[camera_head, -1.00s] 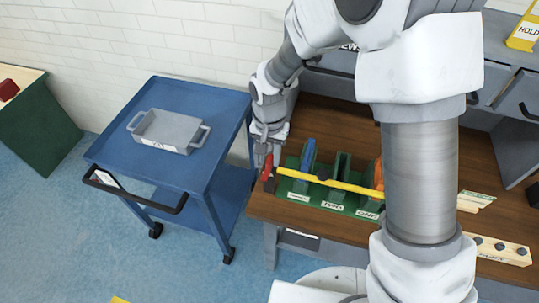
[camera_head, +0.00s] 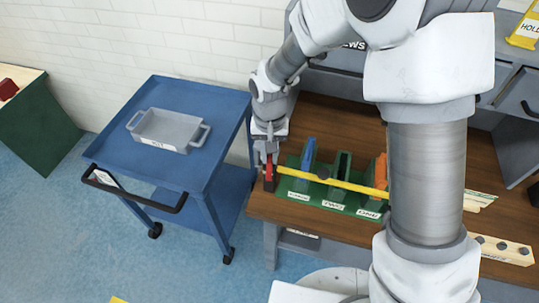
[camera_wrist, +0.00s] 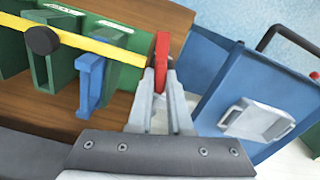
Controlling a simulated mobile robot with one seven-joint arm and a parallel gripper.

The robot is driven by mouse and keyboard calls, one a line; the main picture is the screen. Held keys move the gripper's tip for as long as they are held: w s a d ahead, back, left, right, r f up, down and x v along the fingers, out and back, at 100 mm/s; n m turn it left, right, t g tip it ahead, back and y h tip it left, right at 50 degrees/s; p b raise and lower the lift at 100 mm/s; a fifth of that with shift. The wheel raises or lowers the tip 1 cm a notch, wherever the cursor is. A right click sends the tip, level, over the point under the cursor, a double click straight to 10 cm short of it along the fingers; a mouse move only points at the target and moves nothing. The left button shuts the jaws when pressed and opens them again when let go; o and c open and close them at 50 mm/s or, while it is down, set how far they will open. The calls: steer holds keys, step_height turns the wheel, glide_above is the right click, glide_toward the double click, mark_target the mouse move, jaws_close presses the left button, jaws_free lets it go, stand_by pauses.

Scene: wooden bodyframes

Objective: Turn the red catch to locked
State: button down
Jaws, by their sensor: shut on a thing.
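The red catch (camera_head: 268,175) stands at the left end of the yellow bar (camera_head: 340,184) on the green rack (camera_head: 310,194). It also shows in the wrist view as a red upright piece (camera_wrist: 161,55) at the bar's end. My gripper (camera_head: 267,165) points down at it, and its fingers (camera_wrist: 161,92) are shut on the catch from either side. The yellow bar runs across the front of the rack, with a dark round knob (camera_wrist: 41,40) on it. Part of the catch is hidden between the fingers.
A blue piece (camera_head: 308,152) and an orange piece (camera_head: 380,170) stand in the rack's slots. The blue trolley (camera_head: 110,150) with a grey tray (camera_head: 168,130) is to the left. My arm hides the bench's right middle. Wooden strips (camera_head: 478,200) lie at right.

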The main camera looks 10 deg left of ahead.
steer(key=n, duration=0.3)
steer(key=shift+n, duration=0.3)
steer(key=n, duration=0.3)
steer(key=shift+n+b, duration=0.3)
steer(key=n, duration=0.4)
steer(key=shift+r+n+p, duration=0.1)
steer(key=shift+n+p, duration=0.55)
steer(key=shift+n, duration=1.25)
steer(key=c, duration=0.8)
jaws_free()
steer(key=shift+c, duration=0.2)
